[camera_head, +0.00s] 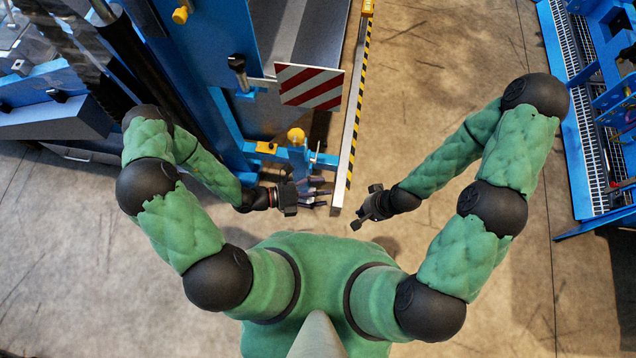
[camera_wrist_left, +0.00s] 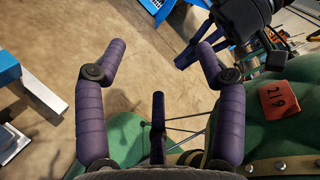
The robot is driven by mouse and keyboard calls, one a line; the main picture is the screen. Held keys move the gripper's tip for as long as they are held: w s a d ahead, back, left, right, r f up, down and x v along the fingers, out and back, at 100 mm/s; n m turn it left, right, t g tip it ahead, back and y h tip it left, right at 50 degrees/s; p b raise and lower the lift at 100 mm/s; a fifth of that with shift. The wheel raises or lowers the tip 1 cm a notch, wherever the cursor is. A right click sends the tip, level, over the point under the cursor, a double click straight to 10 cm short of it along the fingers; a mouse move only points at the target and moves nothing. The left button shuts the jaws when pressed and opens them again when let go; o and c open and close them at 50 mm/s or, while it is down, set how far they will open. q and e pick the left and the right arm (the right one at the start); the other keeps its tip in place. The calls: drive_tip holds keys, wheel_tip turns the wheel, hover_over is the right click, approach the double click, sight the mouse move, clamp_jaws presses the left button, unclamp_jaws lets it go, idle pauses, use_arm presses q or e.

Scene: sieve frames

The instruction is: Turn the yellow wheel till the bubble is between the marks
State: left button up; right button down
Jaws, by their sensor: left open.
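A round yellow knob (camera_head: 296,136), which looks like the yellow wheel, tops a blue post at the machine's lower right corner. A small yellow block (camera_head: 267,147) lies just left of it; whether it is the bubble level is too small to tell. No bubble or marks can be made out. My left gripper (camera_head: 316,193) is just below the knob in the head view, apart from it. In the left wrist view its purple fingers (camera_wrist_left: 162,58) are spread and empty. My right gripper (camera_head: 365,212) is lower right, past the striped beam; its fingers are unclear.
A red-white striped plate (camera_head: 308,86) hangs above the knob. A blue rack (camera_head: 590,120) stands far right. Open floor (camera_head: 430,60) lies between.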

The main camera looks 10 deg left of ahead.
use_arm(q)
drive_tip(key=s+a+f+m+g+y, duration=0.25)
drive_tip(key=s+m+g+y, duration=0.25)
drive_tip(key=s+m+g, duration=0.85)
drive_tip(key=w+a+m+t+y, duration=0.3)
drive_tip(key=w+m+t+y, duration=0.3)
drive_tip(key=m, duration=1.3)
drive_tip(key=w+f+t, duration=0.1)
drive_tip(key=w+t, duration=0.2)
drive_tip(key=w, duration=0.1)
